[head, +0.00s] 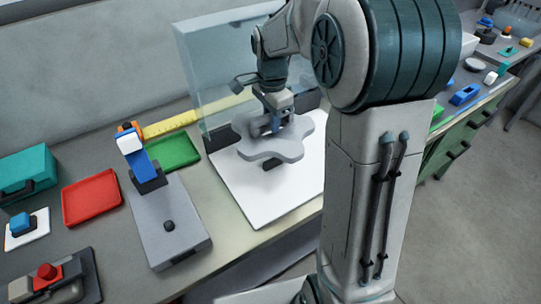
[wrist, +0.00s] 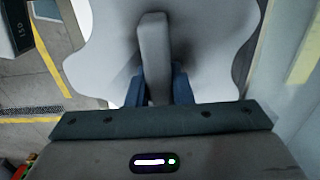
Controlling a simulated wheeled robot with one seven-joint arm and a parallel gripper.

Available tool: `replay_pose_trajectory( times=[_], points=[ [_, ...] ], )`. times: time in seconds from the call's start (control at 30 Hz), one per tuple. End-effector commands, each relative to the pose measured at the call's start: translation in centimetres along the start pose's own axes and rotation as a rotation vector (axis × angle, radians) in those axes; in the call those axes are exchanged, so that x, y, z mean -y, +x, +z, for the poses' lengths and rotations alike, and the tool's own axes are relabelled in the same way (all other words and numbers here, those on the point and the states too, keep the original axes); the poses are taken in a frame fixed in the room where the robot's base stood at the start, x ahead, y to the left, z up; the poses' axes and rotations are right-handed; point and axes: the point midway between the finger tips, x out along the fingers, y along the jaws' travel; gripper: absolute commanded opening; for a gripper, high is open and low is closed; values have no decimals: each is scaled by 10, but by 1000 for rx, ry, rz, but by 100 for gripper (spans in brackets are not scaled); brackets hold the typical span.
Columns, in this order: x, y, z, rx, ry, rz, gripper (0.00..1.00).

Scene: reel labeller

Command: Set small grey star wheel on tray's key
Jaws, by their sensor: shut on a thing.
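The grey star wheel (head: 283,148) has a lobed, flat plate and lies roughly level over the white tray (head: 262,203). My gripper (head: 272,125) is above it, shut on its raised grey bar. In the wrist view, the bar (wrist: 153,45) stands between my blue fingers (wrist: 154,90), and the wheel's plate (wrist: 205,40) spreads out around it. A small dark piece (head: 271,164), perhaps the tray's key, shows just below the wheel's front edge, mostly hidden. I cannot tell whether the wheel touches it.
A clear upright panel (head: 205,65) stands behind the tray. To the left are a grey device with a blue lever (head: 165,215), a green tray (head: 175,152), a red tray (head: 92,197) and a teal box (head: 27,172). The front of the white tray is bare.

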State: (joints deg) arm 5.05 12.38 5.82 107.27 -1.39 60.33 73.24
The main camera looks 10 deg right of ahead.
Motion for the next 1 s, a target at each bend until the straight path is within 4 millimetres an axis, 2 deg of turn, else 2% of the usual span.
replay_pose_trajectory(
  times=[0.2, 0.43, 0.6, 0.7, 1.0],
  points=[
    [-1, 39, 0, 2, 4, 5, 0],
    [-1, 62, 0, 1, 3, 3, 0],
    [-1, 85, 0, 1, 1, 4, 0],
    [-1, 92, 0, 1, 2, 2, 0],
    [0, 94, 0, 0, 1, 0, 0]
  ],
)
